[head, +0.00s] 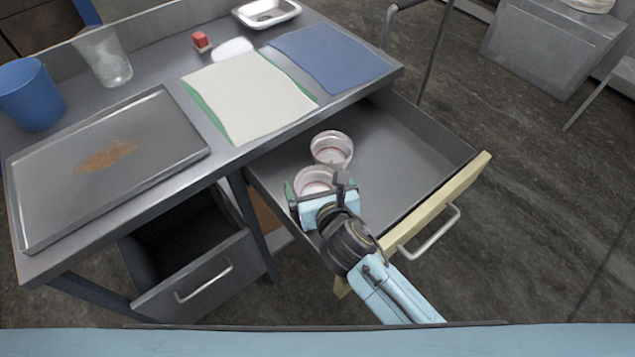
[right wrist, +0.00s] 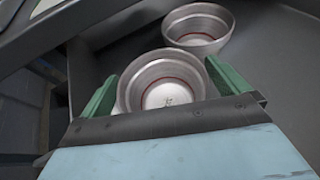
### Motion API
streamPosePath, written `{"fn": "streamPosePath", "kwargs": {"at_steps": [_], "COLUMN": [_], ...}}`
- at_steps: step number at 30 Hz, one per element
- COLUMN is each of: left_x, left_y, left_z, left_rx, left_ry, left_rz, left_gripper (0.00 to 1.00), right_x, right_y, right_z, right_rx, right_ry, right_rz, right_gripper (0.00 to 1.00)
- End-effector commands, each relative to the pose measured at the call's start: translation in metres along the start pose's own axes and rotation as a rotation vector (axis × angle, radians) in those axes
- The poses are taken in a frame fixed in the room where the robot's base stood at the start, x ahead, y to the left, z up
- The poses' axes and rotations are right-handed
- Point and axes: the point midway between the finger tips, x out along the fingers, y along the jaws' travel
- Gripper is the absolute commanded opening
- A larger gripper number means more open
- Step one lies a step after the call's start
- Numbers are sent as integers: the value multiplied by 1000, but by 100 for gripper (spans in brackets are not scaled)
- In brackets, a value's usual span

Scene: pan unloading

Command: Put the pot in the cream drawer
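Two whitish pots with a reddish line inside are in the open cream-fronted drawer (head: 434,205). The farther pot (head: 332,148) stands upright on the drawer floor, and it also shows in the right wrist view (right wrist: 197,28). The nearer pot (head: 313,181) is close beside it, toward the drawer's left side. My right gripper (head: 319,187) is over the drawer with its green fingers apart, one on each side of the nearer pot. In the right wrist view narrow gaps seem to show between this pot (right wrist: 163,82) and the fingers. The nearer pot's base is hidden. My left gripper is out of view.
A grey drawer (head: 205,275) below the table is also open. On the table are a metal tray (head: 160,122), a blue cup (head: 30,95), a clear cup (head: 106,62), a white cloth (head: 248,95), a blue mat (head: 332,55), a red block and a small metal dish. The drawer's right part is clear.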

Motion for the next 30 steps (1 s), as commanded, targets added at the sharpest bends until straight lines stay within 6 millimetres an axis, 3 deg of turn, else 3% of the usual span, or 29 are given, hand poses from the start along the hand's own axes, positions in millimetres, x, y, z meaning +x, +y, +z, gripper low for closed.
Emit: {"fn": "streamPosePath", "kwargs": {"at_steps": [5, 15, 21, 30], "left_x": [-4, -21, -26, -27], "left_y": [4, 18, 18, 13], "left_z": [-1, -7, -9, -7], "left_rx": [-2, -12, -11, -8], "left_ry": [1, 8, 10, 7], "left_rz": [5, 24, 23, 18], "left_gripper": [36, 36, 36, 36], "right_x": [-10, -81, -112, -122], "right_y": [0, 0, 0, 0], "right_z": [3, 3, 3, 3], "right_rx": [0, 0, 0, 1], "right_ry": [1, 3, 1, 1], "right_rz": [0, 1, 1, 0], "right_gripper": [100, 100, 100, 100]}}
